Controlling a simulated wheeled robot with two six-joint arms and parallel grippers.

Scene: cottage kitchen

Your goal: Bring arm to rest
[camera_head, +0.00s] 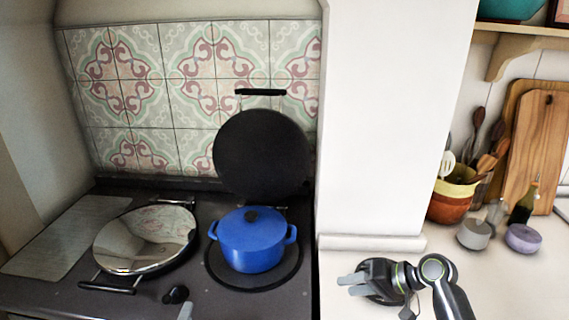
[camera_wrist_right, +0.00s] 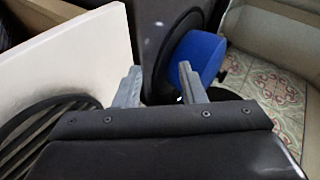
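My right arm (camera_head: 450,290) comes in from the lower right, over the white counter. My right gripper (camera_head: 347,283) points left beside the stove's right edge. In the right wrist view its two grey fingers stand apart with nothing gripped between them, so the right gripper (camera_wrist_right: 160,80) is open. A small grey tip (camera_head: 185,312) at the bottom edge of the head view may belong to my left gripper; too little shows to tell its state.
A blue lidded pot (camera_head: 252,240) stands on the stove's right hotplate, under a raised black lid (camera_head: 262,155). A closed shiny lid (camera_head: 145,240) covers the left one. A utensil crock (camera_head: 452,200), two small pots (camera_head: 474,234) and a bottle (camera_head: 524,202) stand at the back right.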

